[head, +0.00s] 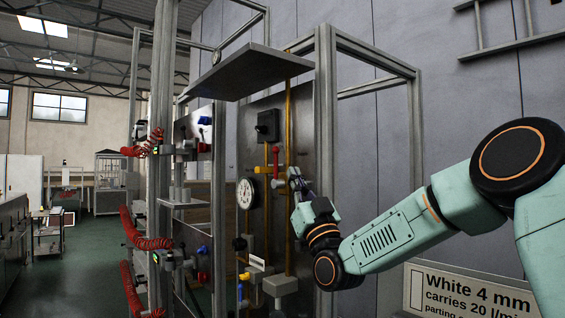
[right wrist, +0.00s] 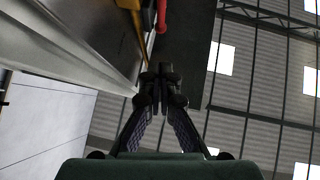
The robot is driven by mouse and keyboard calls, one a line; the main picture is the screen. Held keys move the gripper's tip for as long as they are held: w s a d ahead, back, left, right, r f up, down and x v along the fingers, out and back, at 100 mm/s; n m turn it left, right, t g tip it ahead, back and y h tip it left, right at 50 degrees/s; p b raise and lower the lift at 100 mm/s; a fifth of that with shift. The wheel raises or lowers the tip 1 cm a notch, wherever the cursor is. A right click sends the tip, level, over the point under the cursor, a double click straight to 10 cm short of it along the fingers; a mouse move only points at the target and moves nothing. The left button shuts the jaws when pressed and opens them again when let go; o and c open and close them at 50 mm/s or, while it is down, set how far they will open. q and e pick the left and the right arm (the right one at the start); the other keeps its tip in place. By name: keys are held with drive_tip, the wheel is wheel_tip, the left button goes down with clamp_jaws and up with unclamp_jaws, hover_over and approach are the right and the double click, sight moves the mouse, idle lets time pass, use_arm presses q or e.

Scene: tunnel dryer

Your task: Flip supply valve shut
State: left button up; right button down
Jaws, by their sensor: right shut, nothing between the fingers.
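A valve with a red lever (head: 276,157) is on the metal panel in the head view, beside yellow pipework (head: 262,170). The lever stands about upright. Which fitting is the supply valve is not labelled in view. My right gripper (head: 295,178) is shut and empty, close to the right of the red lever. In the right wrist view the shut fingertips (right wrist: 160,85) are in the middle, and the red lever (right wrist: 161,16) shows past them at the top edge. Whether they touch is not clear. My left gripper is not in view.
A round dial gauge (head: 246,193) and a dark switch box (head: 267,125) are on the same panel. A grey upright post (head: 325,120) stands close to my right gripper. Coiled red hoses (head: 150,243) hang at the left. A sign (head: 470,290) is at lower right.

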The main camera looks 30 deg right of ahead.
sight(277, 155)
drive_tip(key=w+r, duration=0.1)
drive_tip(key=w, duration=0.1)
drive_tip(key=w+p, duration=0.1)
drive_tip(key=w, duration=0.1)
drive_tip(key=w+r+p, duration=0.1)
drive_tip(key=w, duration=0.1)
drive_tip(key=shift+w+d+r, duration=0.25)
drive_tip(key=shift+d+r, duration=0.1)
drive_tip(key=shift+d, duration=0.05)
drive_tip(key=shift+w+f, duration=0.1)
drive_tip(key=shift+w, duration=0.15)
drive_tip(key=shift+s, duration=0.15)
drive_tip(key=shift+w, duration=0.25)
drive_tip(key=shift+r, duration=0.25)
